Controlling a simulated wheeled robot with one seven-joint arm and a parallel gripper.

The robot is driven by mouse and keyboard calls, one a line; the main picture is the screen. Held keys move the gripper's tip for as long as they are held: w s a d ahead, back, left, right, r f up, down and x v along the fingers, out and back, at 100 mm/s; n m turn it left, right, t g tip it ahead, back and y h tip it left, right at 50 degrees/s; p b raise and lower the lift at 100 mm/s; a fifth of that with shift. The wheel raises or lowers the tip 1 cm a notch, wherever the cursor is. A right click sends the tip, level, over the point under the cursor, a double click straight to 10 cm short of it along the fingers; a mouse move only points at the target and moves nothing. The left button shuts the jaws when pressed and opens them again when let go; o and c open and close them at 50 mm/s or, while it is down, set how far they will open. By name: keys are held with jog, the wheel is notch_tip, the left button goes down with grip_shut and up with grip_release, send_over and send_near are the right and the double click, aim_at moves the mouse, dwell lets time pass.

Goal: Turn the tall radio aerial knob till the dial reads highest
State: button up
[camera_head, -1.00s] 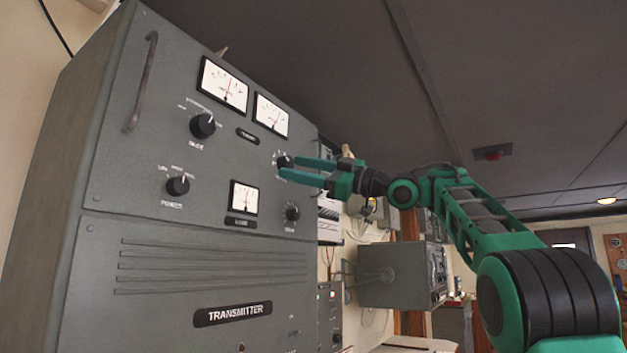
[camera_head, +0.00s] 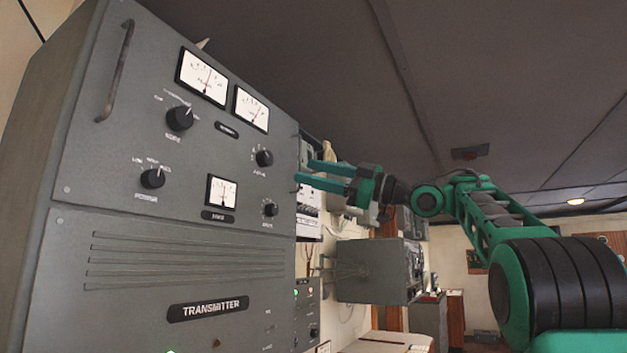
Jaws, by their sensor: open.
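A grey transmitter cabinet (camera_head: 120,215) with several black knobs stands at the left. The upper right knob (camera_head: 264,158) has a small label below that looks like "AERIAL"; its pointer is too small to read surely. Above it, the right dial (camera_head: 251,109) has a needle leaning right of its middle.
Other knobs are the upper left one (camera_head: 180,117), the POWER knob (camera_head: 152,177) and the lower right one (camera_head: 270,209). A small dial (camera_head: 221,191) sits between the lower knobs. A metal handle (camera_head: 118,70) sticks out. A grey box (camera_head: 370,270) hangs behind my gripper.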

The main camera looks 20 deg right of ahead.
jog(key=shift+s+d, duration=0.15)
jog(key=shift+s, duration=0.05)
jog(key=shift+f, duration=0.1)
dwell(0.6)
jog(key=w+d+f+m+t+h, duration=0.1)
jog(key=w+d+f+m+h, duration=0.1)
jog(key=w+f+m+h, duration=0.4)
jog(key=w+d+f+m+t+h, duration=0.1)
jog(key=w+d+f+m+h, duration=0.2)
jog(key=f, duration=0.6)
jog(key=s+d+f+m+g+h, duration=0.2)
jog(key=s+f+m+h, duration=0.15)
jog(key=f, duration=0.65)
jog(key=s+d+f+m+g+h, duration=0.2)
jog(key=d+f+m+h, duration=0.15)
jog(key=f, duration=0.65)
jog(key=s+d+f+m+g+h, duration=0.15)
jog(key=s+f+m+g, duration=0.35)
jog(key=s+f, duration=1.05)
jog(key=s+a+f+m+g, duration=0.1)
jog(key=s+f+m+g, duration=0.1)
jog(key=s+f, duration=0.6)
jog(key=s+a+f+m+g+y, duration=0.1)
jog(key=s+f+g, duration=0.3)
jog(key=s+f, duration=0.4)
jog(key=s+m, duration=0.1)
jog(key=s, duration=0.5)
jog(key=shift+a+g, duration=0.2)
jog(key=shift+g, duration=0.1)
